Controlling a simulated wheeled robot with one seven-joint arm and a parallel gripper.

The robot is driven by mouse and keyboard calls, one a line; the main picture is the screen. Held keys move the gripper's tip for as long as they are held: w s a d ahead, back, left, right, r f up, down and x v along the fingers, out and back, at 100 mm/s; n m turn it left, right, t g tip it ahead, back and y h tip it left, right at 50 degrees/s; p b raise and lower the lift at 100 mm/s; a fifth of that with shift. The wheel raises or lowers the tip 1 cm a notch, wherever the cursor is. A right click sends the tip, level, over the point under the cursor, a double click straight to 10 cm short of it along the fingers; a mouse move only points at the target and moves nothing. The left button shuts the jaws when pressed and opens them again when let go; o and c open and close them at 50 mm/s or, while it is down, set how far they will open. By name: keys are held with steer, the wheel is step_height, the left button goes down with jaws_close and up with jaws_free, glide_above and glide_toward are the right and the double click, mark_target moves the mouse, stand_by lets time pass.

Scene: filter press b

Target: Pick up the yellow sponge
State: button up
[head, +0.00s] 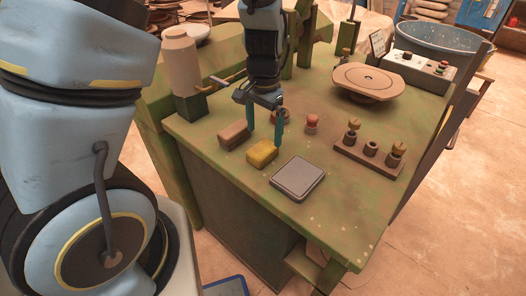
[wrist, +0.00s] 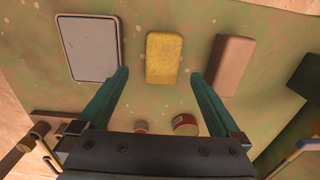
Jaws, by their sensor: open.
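The yellow sponge (head: 262,153) lies flat on the green table, between a brownish-pink block and a grey square plate. In the wrist view the sponge (wrist: 164,58) lies ahead of my fingertips, in line with the gap between them. My gripper (head: 264,143) points down above the table, close to the sponge, with its two teal fingers apart. In the wrist view my gripper (wrist: 160,78) is open with nothing between its fingers. I cannot tell the exact height of the fingertips above the sponge.
The brownish-pink block (head: 234,135) and the grey plate (head: 298,177) lie close on either side. Red-topped pieces (head: 312,122) stand behind. A wooden peg rack (head: 370,157) and a round turntable (head: 368,82) are to the right. The table's front right is bare.

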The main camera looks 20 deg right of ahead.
mark_target(263, 148)
steer(key=shift+w+a+f+p, duration=0.1)
steer(key=shift+f+p, duration=0.3)
steer(key=shift+f, duration=1.35)
steer(key=shift+w+a+f+p, duration=0.1)
steer(key=shift+f+p, duration=0.3)
steer(key=shift+f, duration=1.35)
steer(key=c, duration=1.4)
steer(key=shift+d+r, duration=0.1)
step_height(263, 148, up, 10)
steer(key=shift+f+b, duration=0.1)
steer(key=shift+b, duration=0.6)
steer(key=o, duration=0.9)
steer(key=shift+c, duration=0.2)
steer(key=c, duration=0.7)
